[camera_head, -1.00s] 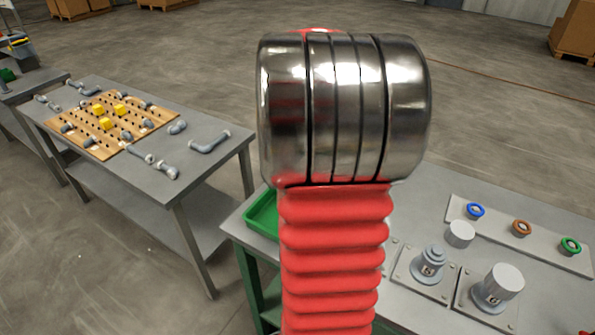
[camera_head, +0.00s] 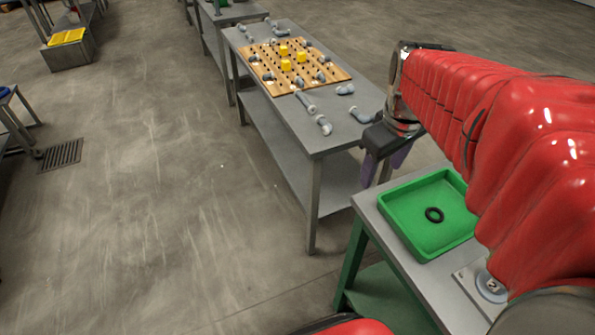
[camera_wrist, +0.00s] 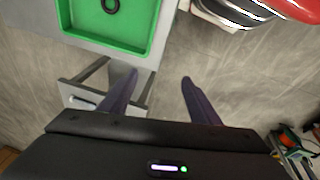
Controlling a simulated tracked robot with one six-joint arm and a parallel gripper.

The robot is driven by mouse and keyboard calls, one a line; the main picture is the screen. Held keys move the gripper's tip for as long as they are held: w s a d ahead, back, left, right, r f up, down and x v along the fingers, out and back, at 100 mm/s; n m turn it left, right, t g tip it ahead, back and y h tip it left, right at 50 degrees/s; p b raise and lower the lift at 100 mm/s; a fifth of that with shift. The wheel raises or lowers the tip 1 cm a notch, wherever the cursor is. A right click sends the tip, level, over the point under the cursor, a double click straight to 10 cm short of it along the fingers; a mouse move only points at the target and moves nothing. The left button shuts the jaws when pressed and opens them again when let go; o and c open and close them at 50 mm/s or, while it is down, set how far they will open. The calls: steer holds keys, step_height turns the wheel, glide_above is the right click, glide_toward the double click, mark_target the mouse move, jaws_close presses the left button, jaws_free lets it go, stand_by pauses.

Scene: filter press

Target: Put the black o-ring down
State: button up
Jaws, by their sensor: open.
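The black o-ring (camera_head: 434,215) lies flat on the floor of the green tray (camera_head: 398,220), a little right of its middle. In the wrist view the o-ring (camera_wrist: 110,5) shows at the top edge, partly cut off, inside the green tray (camera_wrist: 128,42). My gripper (camera_head: 385,165) is apart from the ring, to the left of the tray and beyond its edge in the head view.
The tray stands on the corner of a grey-topped table (camera_head: 390,245) with a green frame. Another table (camera_head: 300,125) stands behind, with a wooden pegboard (camera_head: 262,72), yellow blocks and pipe pieces. Open floor lies to the left, with a drain grate (camera_head: 62,155).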

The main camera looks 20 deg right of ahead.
steer(key=s+a+m+t, duration=0.1)
steer(key=s+a, duration=0.2)
steer(key=a, duration=0.5)
steer(key=s+a+m+t+y, duration=0.1)
steer(key=s+a+t, duration=0.1)
steer(key=a, duration=0.7)
steer(key=shift+s+a+r+m, duration=0.2)
steer(key=shift+s+m, duration=0.1)
steer(key=shift+s, duration=0.2)
